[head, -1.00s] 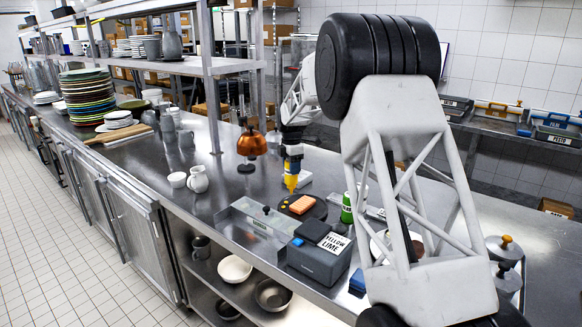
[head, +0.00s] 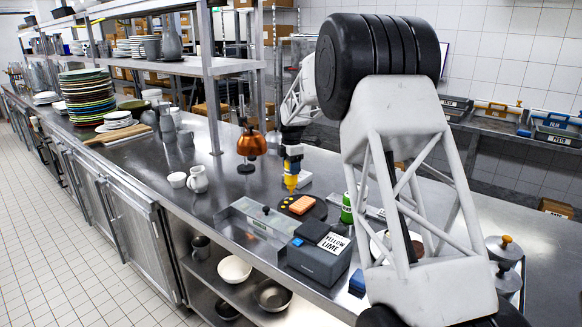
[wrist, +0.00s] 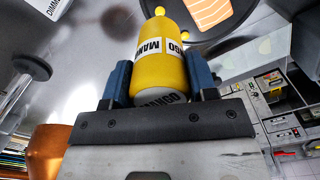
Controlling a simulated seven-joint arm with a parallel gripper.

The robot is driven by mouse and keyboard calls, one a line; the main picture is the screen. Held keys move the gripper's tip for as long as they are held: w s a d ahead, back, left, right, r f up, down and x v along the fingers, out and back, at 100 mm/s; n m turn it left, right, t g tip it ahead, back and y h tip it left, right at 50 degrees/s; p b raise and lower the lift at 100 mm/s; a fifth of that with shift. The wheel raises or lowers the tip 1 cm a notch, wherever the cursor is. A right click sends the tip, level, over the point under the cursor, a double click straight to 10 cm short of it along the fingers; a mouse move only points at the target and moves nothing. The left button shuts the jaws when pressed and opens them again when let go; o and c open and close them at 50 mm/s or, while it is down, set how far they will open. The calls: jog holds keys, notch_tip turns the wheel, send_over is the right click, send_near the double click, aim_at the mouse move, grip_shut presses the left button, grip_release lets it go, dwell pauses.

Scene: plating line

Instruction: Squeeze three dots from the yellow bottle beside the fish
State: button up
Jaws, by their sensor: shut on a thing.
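The yellow bottle (head: 291,180), labelled MANGO in the wrist view (wrist: 161,52), is held nozzle-down over the left part of the dark round plate (head: 316,213). My gripper (head: 291,155) is shut on it, with a blue finger on each side in the wrist view (wrist: 160,85). The orange fish (head: 301,204) lies on the plate; its striped top shows in the wrist view (wrist: 220,10).
A clear lidded bin (head: 258,222) and a dark box labelled YELLOW LIME (head: 320,257) stand in front of the plate. A green bottle (head: 347,208) is to its right. A copper lamp (head: 251,144) and white jug (head: 198,179) stand left.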

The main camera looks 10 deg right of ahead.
jog(key=shift+r, duration=0.2)
dwell(0.3)
jog(key=shift+r, duration=2.85)
jog(key=shift+s+d, duration=0.1)
